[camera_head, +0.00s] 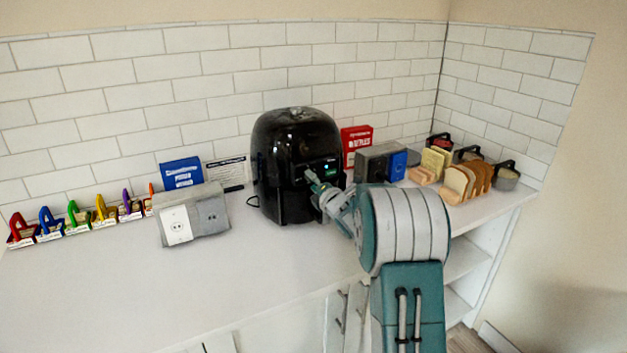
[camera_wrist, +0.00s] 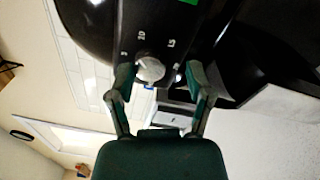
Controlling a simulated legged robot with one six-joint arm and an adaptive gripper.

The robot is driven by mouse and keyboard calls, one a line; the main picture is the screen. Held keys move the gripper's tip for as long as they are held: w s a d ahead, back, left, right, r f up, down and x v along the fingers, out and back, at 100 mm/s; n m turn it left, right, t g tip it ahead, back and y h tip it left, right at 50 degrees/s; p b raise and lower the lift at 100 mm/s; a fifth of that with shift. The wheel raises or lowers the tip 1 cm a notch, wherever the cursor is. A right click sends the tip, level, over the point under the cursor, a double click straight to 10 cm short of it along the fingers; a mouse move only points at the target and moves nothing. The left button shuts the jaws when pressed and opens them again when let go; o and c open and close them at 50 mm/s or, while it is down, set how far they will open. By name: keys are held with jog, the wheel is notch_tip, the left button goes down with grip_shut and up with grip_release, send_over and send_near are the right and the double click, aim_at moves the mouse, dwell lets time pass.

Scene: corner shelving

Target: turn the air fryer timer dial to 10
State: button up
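The black air fryer (camera_head: 288,150) stands on the counter against the tiled wall, with a small lit display on its front. In the wrist view its dark front panel (camera_wrist: 185,22) fills the top, with a round grey timer dial (camera_wrist: 150,68) and white number marks around it, one reading like 10 just above the dial. I cannot tell where the dial points. My gripper (camera_head: 316,184) is at the air fryer's front and hides the dial in the head view. In the wrist view my gripper (camera_wrist: 160,74) is open, its fingers on either side of the dial, the left finger nearer; contact is unclear.
A grey outlet box (camera_head: 208,214) and a row of colored letter-like pieces (camera_head: 75,216) are on the left. A red box (camera_head: 355,141), grey toaster-like box (camera_head: 372,163) and bread slices (camera_head: 460,183) are on the right. The counter (camera_head: 150,285) in front is clear.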

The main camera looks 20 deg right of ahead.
jog(key=shift+r, duration=0.25)
jog(key=s, duration=1.2)
jog(key=shift+d+f, duration=0.4)
jog(key=shift+a, duration=0.1)
